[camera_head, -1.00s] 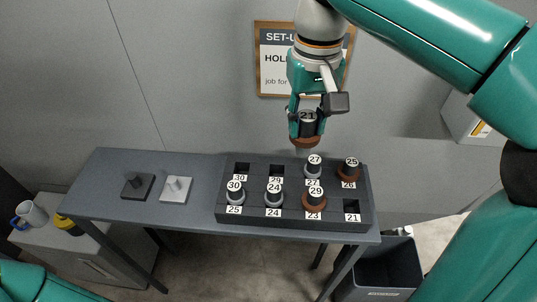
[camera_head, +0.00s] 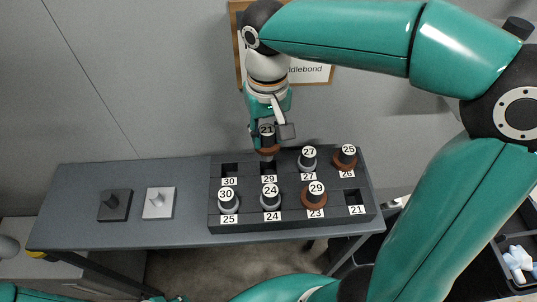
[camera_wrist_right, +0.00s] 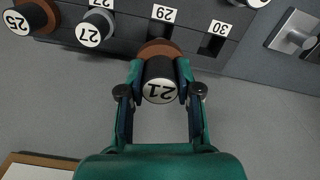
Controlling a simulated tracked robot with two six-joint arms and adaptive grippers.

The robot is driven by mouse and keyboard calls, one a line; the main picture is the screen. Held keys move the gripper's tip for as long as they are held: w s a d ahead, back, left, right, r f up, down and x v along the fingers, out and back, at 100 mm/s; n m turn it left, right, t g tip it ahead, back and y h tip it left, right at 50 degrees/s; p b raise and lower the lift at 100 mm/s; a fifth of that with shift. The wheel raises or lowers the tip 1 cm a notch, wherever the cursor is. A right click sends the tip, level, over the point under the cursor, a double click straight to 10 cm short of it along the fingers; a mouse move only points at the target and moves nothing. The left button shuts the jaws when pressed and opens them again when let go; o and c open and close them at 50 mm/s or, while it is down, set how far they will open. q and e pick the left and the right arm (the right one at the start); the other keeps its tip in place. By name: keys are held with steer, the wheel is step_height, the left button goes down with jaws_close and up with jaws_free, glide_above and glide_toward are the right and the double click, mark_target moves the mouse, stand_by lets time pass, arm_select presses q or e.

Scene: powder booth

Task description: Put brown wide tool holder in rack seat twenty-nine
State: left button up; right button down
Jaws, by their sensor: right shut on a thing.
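My right gripper (camera_head: 267,138) is shut on the brown wide tool holder (camera_head: 269,151), which has a black top marked 21 and a brown flange. It is upright, with its grey lower end right at rack seat 29, whose label (camera_head: 268,179) shows just in front. In the right wrist view the fingers (camera_wrist_right: 159,78) hold the holder's black top (camera_wrist_right: 160,70) on both sides, with label 29 (camera_wrist_right: 164,14) beyond the flange.
The dark rack (camera_head: 290,222) holds grey holders 30 (camera_head: 228,201), 24 (camera_head: 270,197) and 27 (camera_head: 307,158), close right of seat 29, plus brown holders 29 (camera_head: 314,195) and 25 (camera_head: 345,157). Seats 30 (camera_head: 230,170) and 21 (camera_head: 353,197) are empty. Two blocks stand left on the table (camera_head: 80,215).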

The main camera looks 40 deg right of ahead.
mark_target(268, 157)
steer(key=shift+s+f, duration=0.1)
steer(key=shift+f, duration=3.6)
steer(key=shift+f, duration=0.15)
steer(key=c, duration=0.8)
jaws_free()
steer(key=shift+s, duration=0.1)
step_height(268, 157, up, 12)
steer(key=shift+r, duration=0.15)
